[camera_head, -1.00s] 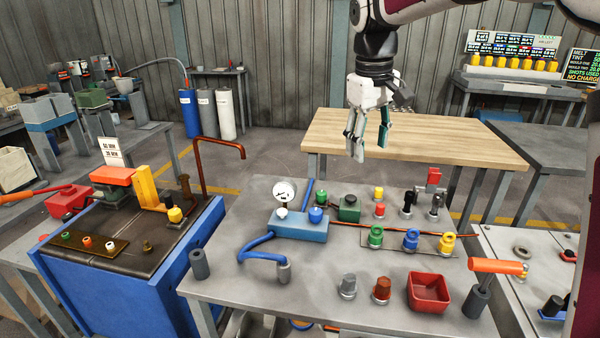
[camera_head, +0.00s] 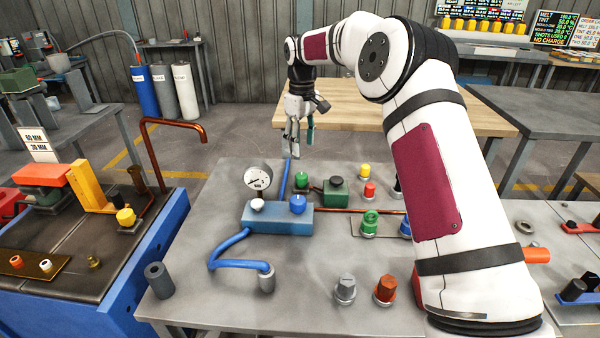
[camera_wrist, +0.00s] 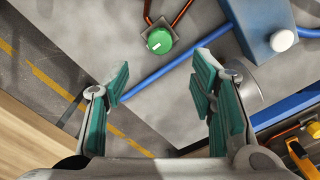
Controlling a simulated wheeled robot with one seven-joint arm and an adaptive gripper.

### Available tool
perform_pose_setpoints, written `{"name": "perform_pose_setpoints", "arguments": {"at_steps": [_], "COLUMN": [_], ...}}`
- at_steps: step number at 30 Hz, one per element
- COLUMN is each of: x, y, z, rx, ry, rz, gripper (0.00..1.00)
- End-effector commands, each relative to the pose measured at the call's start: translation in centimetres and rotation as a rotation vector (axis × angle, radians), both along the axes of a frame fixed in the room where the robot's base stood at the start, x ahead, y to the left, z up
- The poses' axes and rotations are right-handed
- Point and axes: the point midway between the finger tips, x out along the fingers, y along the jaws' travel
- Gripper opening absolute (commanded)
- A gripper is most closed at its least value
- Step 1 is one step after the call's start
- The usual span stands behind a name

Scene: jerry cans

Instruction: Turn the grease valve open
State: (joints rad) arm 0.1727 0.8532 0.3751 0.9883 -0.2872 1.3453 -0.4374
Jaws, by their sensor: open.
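No part is legibly labelled as the grease valve. A round green knob (camera_wrist: 159,40) with a white mark sits on a square base with copper pipes in the wrist view. A green knob (camera_head: 302,179) stands by the blue block (camera_head: 277,218) in the head view; I cannot tell for sure that it is the same knob. My gripper (camera_head: 299,140) is open and empty above the bench's far edge. In the wrist view its teal fingers (camera_wrist: 161,82) are spread, and the green knob lies beyond the gap, apart from them.
The grey bench (camera_head: 205,300) also carries a gauge (camera_head: 258,178), a blue hose (camera_head: 228,246), a green box (camera_head: 336,191), a grey cap (camera_head: 345,289) and a red cap (camera_head: 385,289). A wooden table (camera_head: 350,110) stands behind. My arm hides the bench's right part.

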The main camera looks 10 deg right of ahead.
Motion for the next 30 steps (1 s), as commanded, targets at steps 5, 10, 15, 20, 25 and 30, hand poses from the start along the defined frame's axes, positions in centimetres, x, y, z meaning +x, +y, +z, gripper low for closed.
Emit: {"name": "perform_pose_setpoints", "arguments": {"at_steps": [5,10,15,20,25,30], "x": [-0.1,-0.1,0.0,0.0,0.0,0.0], "y": [0.0,0.0,0.0,0.0,0.0,0.0], "z": [-3.8,-6.9,-9.2,-10.2,-10.4,-10.4], "rx": [0.000,0.001,0.000,0.000,0.001,0.000], "ry": [0.004,0.003,0.002,0.000,-0.001,0.000], "rz": [0.000,-0.001,0.000,0.000,0.000,0.000], "gripper": [0.51,0.51,0.51,0.51,0.51,0.46]}}
